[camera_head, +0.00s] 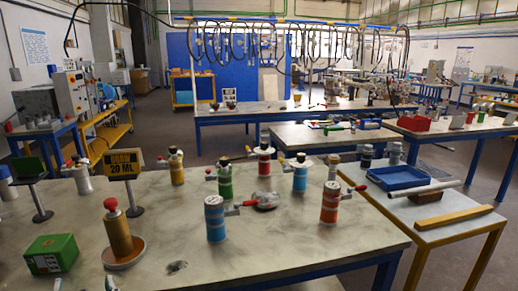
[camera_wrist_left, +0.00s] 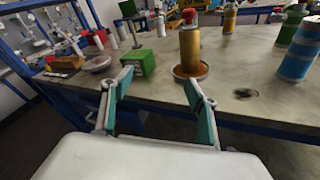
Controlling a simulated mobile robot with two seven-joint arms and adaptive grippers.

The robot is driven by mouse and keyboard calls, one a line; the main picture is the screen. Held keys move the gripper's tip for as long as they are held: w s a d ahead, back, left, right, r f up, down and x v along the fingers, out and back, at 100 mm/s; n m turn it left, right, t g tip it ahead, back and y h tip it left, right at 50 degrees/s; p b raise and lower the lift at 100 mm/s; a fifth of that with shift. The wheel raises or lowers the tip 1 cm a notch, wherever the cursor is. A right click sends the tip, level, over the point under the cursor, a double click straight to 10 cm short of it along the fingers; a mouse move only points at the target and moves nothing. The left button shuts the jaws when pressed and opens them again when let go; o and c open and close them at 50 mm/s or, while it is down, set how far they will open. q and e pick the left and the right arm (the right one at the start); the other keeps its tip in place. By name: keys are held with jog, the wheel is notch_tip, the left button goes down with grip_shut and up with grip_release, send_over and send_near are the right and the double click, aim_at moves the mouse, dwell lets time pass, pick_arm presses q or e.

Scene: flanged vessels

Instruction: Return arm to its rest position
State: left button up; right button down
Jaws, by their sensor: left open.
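My left gripper (camera_wrist_left: 158,88) is open in the left wrist view, with nothing between its two teal-padded fingers. Only its fingertips show at the bottom left edge of the head view (camera_head: 84,286). It is in front of the near table edge, short of the green box (camera_head: 52,254) and the gold vessel with a red knob (camera_head: 119,238). That vessel stands upright on a round flanged base, and also shows in the wrist view (camera_wrist_left: 190,48). The rest of my left arm is hidden in the head view. My right gripper is not in view.
The grey worktable (camera_head: 330,250) holds several upright vessels, including a blue one (camera_head: 215,219) and an orange one (camera_head: 330,203). A "20 ML" sign (camera_head: 123,166) stands at the left. A side table with a blue tray (camera_head: 397,177) stands right. The worktable's front middle is mostly clear.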

pick_arm(q)
jog(key=d+r+m+t+p, duration=0.2)
jog(key=d+r+m+t, duration=0.4)
jog(key=m, duration=0.8)
jog(key=d+f+m+t+h, duration=0.2)
jog(key=d+f+m+h, duration=0.6)
jog(key=m, duration=0.4)
jog(key=s+d+f+m+g+h+p, duration=0.1)
jog(key=s+d+f+m+g+h, duration=0.15)
jog(key=f+m, duration=0.4)
jog(key=s+d+f+m+g+h, duration=0.25)
jog(key=f+m, duration=0.25)
jog(key=f, duration=0.3)
jog(key=s+a+f+m+g, duration=0.1)
jog(key=s+f+m+g, duration=0.1)
jog(key=s+f, duration=0.2)
jog(key=s+a+f+m+g, duration=0.1)
jog(key=s+f+m+g, duration=0.2)
jog(key=f, duration=0.7)
jog(key=shift+s+a+m+y+p, duration=0.3)
jog(key=shift+s+m+p, duration=0.1)
jog(key=shift+s, duration=0.6)
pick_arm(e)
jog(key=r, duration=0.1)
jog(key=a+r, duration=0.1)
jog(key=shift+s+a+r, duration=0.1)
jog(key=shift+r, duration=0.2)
pick_arm(q)
jog(key=shift+f, duration=0.1)
